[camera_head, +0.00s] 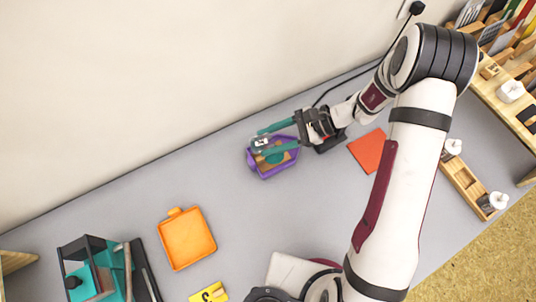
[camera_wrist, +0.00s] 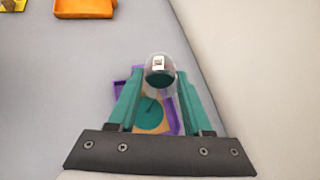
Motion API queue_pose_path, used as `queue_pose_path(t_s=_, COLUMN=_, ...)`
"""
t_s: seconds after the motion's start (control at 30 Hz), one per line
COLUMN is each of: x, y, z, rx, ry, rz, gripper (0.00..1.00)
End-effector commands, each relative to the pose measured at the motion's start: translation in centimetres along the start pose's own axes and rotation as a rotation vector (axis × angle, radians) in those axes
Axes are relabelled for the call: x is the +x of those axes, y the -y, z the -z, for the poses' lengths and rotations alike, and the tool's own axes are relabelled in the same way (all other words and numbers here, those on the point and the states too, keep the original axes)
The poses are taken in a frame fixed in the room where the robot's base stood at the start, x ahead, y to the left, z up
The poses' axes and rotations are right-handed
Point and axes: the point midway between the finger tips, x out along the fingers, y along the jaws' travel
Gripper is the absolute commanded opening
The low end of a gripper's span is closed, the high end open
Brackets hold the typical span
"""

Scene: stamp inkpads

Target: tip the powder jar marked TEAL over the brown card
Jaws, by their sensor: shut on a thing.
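My gripper (camera_wrist: 158,80) has teal fingers and is shut on a clear powder jar (camera_wrist: 160,75) holding dark teal powder. A small white label on it is too small to read. In the head view the jar (camera_head: 262,143) is above a purple tray (camera_head: 272,173). The brown card (camera_wrist: 165,124) lies inside the tray, partly hidden by the jar and fingers. A teal patch (camera_wrist: 150,108) covers part of the card, below the jar. I cannot tell the jar's exact tilt.
An orange tray (camera_head: 187,240) and a yellow numbered card (camera_head: 209,292) lie to the left. A teal-and-black stand (camera_head: 95,270) is at far left. A red-orange card (camera_head: 367,150) and a wooden holder (camera_head: 465,185) are at right. The wall runs behind the tray.

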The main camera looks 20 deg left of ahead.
Motion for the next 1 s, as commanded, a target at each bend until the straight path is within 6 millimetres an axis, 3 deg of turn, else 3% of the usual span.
queue_pose_path(t_s=0.2, x=0.0, y=0.2, z=-1.1, rx=-0.013, ry=-0.272, rz=-0.055, gripper=0.0)
queue_pose_path(t_s=0.47, x=-0.1, y=0.3, z=-1.2, rx=-0.011, ry=-0.309, rz=-0.062, gripper=0.0)
queue_pose_path(t_s=0.67, x=-0.3, y=0.6, z=-2.5, rx=-0.033, ry=-0.619, rz=-0.12, gripper=0.0)
queue_pose_path(t_s=0.87, x=-0.4, y=0.6, z=-2.7, rx=-0.027, ry=-0.746, rz=-0.15, gripper=0.0)
queue_pose_path(t_s=1.0, x=-0.3, y=0.7, z=-3.2, rx=-0.04, ry=-0.934, rz=-0.185, gripper=0.0)
